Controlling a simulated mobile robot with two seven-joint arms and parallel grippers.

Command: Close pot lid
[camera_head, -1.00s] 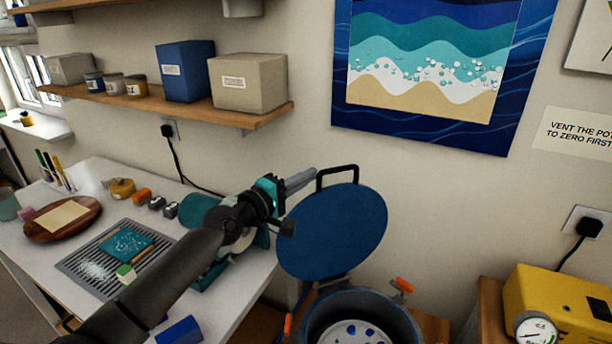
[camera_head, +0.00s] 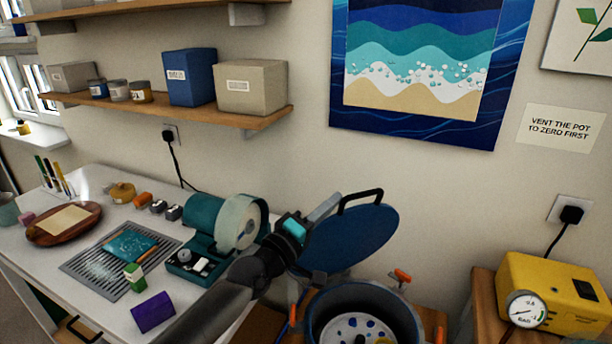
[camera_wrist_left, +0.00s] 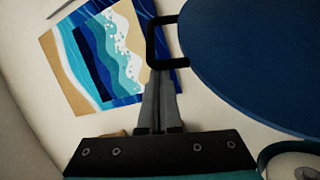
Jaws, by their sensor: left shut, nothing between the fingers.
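The pot (camera_head: 400,325) stands low in the head view, open at the top, with a pale perforated plate and blue spots inside. Its blue lid (camera_head: 350,238) is raised and tilted above the pot's back edge, with a black handle (camera_head: 362,197) on top. The lid (camera_wrist_left: 262,62) and handle (camera_wrist_left: 154,42) also show in the left wrist view. My left gripper (camera_head: 328,206) is shut and empty beside the handle, at the lid's left upper side. In the wrist view its fingertips (camera_wrist_left: 160,75) are close to the handle; I cannot tell if they touch. My right gripper is out of view.
Orange-handled clamps (camera_head: 400,276) sit around the pot's rim. A yellow pump box (camera_head: 550,295) with a gauge stands at the right. A teal grinder-like machine (camera_head: 205,225) and a purple block (camera_head: 153,312) stand on the white bench at the left.

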